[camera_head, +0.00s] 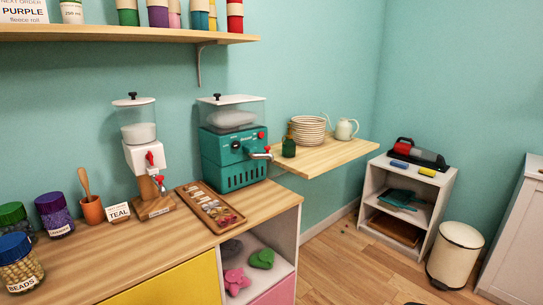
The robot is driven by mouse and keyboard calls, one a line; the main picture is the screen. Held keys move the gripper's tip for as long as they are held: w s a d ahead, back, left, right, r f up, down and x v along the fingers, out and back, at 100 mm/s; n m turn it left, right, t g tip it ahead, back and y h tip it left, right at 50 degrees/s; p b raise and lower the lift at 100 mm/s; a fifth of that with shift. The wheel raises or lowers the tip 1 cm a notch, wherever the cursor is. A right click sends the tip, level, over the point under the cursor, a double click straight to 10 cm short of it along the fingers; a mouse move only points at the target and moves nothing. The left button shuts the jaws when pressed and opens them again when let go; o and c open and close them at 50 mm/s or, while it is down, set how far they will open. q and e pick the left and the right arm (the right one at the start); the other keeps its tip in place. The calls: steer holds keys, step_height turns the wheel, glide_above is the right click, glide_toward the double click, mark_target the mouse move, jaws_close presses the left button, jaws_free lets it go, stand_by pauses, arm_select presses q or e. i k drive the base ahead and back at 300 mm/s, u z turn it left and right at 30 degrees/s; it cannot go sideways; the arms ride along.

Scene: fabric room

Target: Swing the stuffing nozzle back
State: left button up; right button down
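The teal stuffing machine (233,158) stands on the wooden counter near its right end, with a clear hopper of white filling on top. The nozzle's end is close to the near left corner of the wall shelf with plates. Neither of my grippers shows in the head view.
A white dispenser (145,150) stands left of the machine, and a wooden tray (184,190) lies in front. A dark green jar (289,148) and stacked plates (307,132) are on the side shelf (325,157). Jars (20,265) fill the counter's left end.

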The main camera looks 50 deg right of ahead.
mark_target(266, 155)
steer(key=k, duration=0.5)
steer(key=u, duration=0.3)
steer(key=i, duration=1.25)
steer(key=z, duration=1)
